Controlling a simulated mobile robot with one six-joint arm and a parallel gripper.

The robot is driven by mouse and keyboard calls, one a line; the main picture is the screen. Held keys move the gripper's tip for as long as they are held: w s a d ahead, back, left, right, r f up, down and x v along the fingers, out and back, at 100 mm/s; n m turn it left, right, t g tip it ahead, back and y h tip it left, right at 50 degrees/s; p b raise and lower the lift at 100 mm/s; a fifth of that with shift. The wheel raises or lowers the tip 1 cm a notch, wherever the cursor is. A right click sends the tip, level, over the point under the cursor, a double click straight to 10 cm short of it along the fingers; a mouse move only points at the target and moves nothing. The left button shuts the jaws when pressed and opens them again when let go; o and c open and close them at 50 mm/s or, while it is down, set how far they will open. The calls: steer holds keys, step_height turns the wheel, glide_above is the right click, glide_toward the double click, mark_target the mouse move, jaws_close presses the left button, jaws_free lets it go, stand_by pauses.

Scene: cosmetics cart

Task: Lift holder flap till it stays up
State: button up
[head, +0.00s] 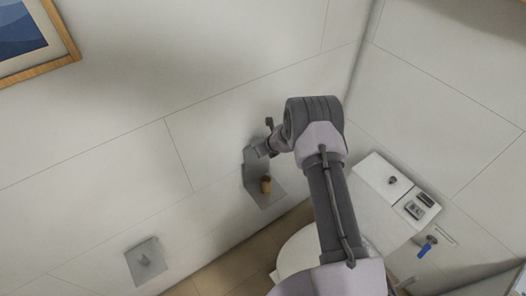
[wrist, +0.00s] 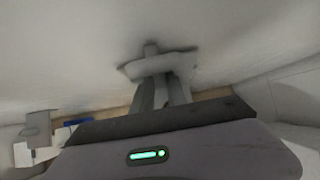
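The grey holder (head: 268,198) is on the pale wall, left of the toilet, with a short brown roll (head: 266,185) at it. A grey plate, seemingly its flap (head: 249,158), stands at the holder's upper side; its exact angle is unclear. My gripper (head: 262,150) is at the top of this plate and partly covers it. In the wrist view my fingers (wrist: 161,92) point at a light grey plate-like part (wrist: 160,66) close to the wall. I cannot tell whether they touch it. The fingers look close together, but their gap is unclear.
A toilet (head: 300,255) with a white cistern top (head: 385,185) stands right of the holder, partly behind my arm. A second grey wall plate (head: 147,262) is at lower left. A framed picture (head: 35,38) hangs at upper left. The wall between is clear.

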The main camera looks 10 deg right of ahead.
steer(key=o, duration=1.2)
steer(key=shift+s, duration=0.15)
steer(key=shift+c, duration=0.2)
steer(key=shift+d, duration=0.1)
steer(key=v, duration=1.7)
steer(key=shift+s+d+r, duration=0.1)
